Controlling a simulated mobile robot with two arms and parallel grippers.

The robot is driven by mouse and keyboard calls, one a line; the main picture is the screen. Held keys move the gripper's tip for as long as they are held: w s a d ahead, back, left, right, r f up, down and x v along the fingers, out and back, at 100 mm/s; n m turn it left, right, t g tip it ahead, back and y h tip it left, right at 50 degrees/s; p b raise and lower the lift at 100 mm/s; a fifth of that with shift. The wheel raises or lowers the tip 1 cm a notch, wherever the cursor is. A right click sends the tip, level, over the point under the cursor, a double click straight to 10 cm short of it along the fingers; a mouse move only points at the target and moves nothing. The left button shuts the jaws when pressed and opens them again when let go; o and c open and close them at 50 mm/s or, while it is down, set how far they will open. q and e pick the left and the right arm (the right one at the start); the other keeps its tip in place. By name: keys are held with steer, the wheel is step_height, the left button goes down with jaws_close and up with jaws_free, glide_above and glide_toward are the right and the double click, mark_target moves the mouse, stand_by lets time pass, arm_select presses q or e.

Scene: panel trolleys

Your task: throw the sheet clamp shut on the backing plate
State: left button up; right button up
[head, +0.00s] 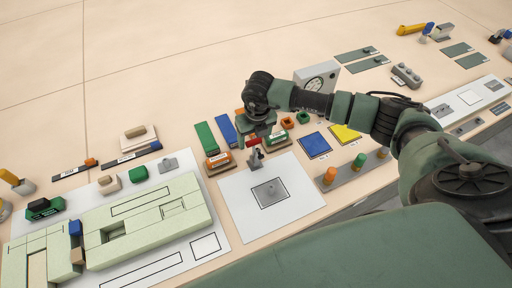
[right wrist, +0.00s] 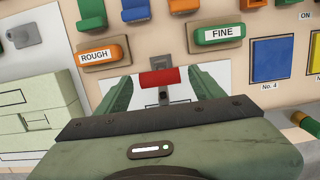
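The sheet clamp (head: 255,158) is a small grey clamp with a red grip. It stands at the far edge of a white plate (head: 230,205), which has an outlined square with a grey piece (head: 269,191) on it. My right gripper (head: 257,134) is over the clamp, pointing down. In the right wrist view the red grip (right wrist: 159,77) lies between the two green fingers (right wrist: 160,92), with a gap on each side. The fingers are apart. The clamp's lower part is partly hidden by my gripper body. My left gripper is not in view.
Orange ROUGH (right wrist: 101,53) and green FINE (right wrist: 217,34) blocks sit close on both sides of the clamp. A pale green block assembly (head: 150,220) lies left. Blue (head: 315,145) and yellow (head: 345,133) squares and a rail of coloured knobs (head: 330,176) lie right. A dial box (head: 318,77) stands behind.

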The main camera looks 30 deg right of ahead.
steer(key=c, duration=1)
steer(key=shift+w+f+b, duration=0.1)
steer(key=shift+w+b, duration=0.45)
steer(key=shift+b, duration=0.1)
steer(key=shift+w, duration=0.45)
steer(key=shift+w+d+f+b, duration=0.1)
steer(key=shift+w+f+b, duration=0.1)
steer(key=shift+w+b, duration=0.35)
steer(key=shift+w+f+b, duration=0.15)
steer(key=shift+w+b, duration=0.25)
steer(key=shift+b, duration=0.25)
steer(key=shift+f, duration=0.1)
